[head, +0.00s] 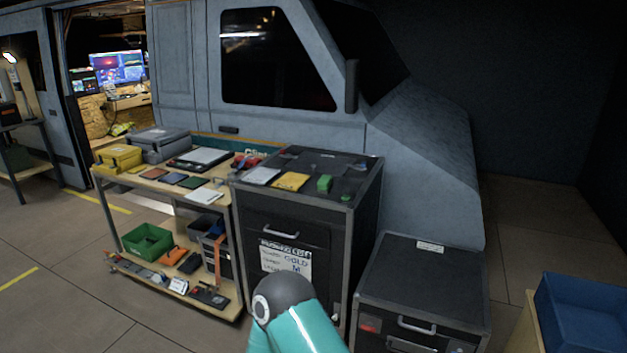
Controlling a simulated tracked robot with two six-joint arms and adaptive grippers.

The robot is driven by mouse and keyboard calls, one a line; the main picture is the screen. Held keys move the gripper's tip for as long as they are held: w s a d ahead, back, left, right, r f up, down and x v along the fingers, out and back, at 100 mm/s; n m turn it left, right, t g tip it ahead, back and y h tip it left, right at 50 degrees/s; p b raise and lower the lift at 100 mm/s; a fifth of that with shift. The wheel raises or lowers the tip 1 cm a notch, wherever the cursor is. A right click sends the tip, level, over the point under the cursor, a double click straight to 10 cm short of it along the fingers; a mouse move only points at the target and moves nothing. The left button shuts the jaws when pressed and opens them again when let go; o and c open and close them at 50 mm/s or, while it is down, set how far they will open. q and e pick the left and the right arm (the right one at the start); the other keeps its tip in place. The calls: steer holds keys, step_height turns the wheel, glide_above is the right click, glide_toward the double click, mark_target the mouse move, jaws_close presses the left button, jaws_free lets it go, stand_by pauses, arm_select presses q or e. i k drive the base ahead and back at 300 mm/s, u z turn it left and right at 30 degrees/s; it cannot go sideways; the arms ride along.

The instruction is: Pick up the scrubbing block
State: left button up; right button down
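A small bright green block (324,184) sits on top of the tall black cabinet (345,168), right of a yellow flat item. It looks most like the scrubbing block, but it is too small to be certain. A smaller dark green item (346,198) lies near it, toward the cabinet's front right corner. Neither of my grippers shows. A teal and dark grey link of my own arm rises at the bottom middle, in front of the cabinet.
A yellow flat item (290,181) and a pale flat item (261,176) share the cabinet top. A wooden workbench (160,186) with cases stands left. A lower black drawer unit (424,268) and a blue bin (585,312) stand right. The van (420,150) is behind.

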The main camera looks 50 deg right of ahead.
mark_target(324, 183)
steer(key=u, duration=0.05)
steer(key=i, duration=2.15)
steer(key=z, duration=3.3)
steer(key=i, duration=0.35)
steer(key=z, duration=0.85)
steer(key=i, duration=0.7)
steer(key=u, duration=0.6)
